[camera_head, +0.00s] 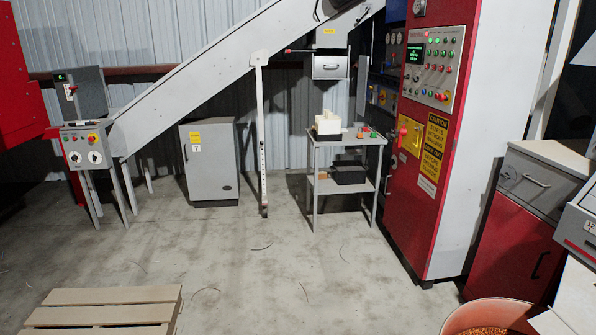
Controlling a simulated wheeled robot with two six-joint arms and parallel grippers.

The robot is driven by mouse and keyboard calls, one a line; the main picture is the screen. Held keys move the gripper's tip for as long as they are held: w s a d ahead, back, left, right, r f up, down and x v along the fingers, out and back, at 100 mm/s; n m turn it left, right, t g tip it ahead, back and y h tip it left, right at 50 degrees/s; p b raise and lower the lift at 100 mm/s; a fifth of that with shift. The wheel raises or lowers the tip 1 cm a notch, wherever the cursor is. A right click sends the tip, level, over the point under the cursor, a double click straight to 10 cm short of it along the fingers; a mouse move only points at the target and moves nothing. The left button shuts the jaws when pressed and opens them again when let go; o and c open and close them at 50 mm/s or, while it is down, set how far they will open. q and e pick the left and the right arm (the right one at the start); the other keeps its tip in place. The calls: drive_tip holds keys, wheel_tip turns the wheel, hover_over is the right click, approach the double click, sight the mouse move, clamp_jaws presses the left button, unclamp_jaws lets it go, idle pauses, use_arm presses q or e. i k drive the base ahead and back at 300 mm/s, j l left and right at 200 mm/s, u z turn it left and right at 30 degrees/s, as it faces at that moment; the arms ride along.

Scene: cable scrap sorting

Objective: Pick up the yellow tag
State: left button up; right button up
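No loose yellow tag can be made out for certain. Small yellow and red or green items (366,133) lie on the top of a small grey shelf table (352,141) near the middle, too small to tell apart. Yellow labels show on the grey floor cabinet (211,175) and on the hanging grey box (330,42). Yellow caution signs (433,147) are fixed on the red control cabinet (400,205). Neither of my grippers is in view.
A cream-coloured object (327,123) stands on the small table, with a black bin (349,174) on its lower shelf. A wooden pallet (100,312) lies front left, and an orange tub (490,304) of granules stands front right. The concrete floor between is mostly clear, with thin cable scraps.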

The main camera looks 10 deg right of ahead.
sight(416, 134)
drive_tip(key=i, duration=1.7)
drive_tip(key=i+l+z, duration=0.1)
drive_tip(key=i+z, duration=0.25)
drive_tip(key=i, duration=0.25)
drive_tip(key=i+j+z, duration=0.1)
drive_tip(key=i+z, duration=0.25)
drive_tip(key=i, duration=0.2)
drive_tip(key=i+j+z, duration=0.2)
drive_tip(key=i+z, duration=0.15)
drive_tip(key=i, duration=0.2)
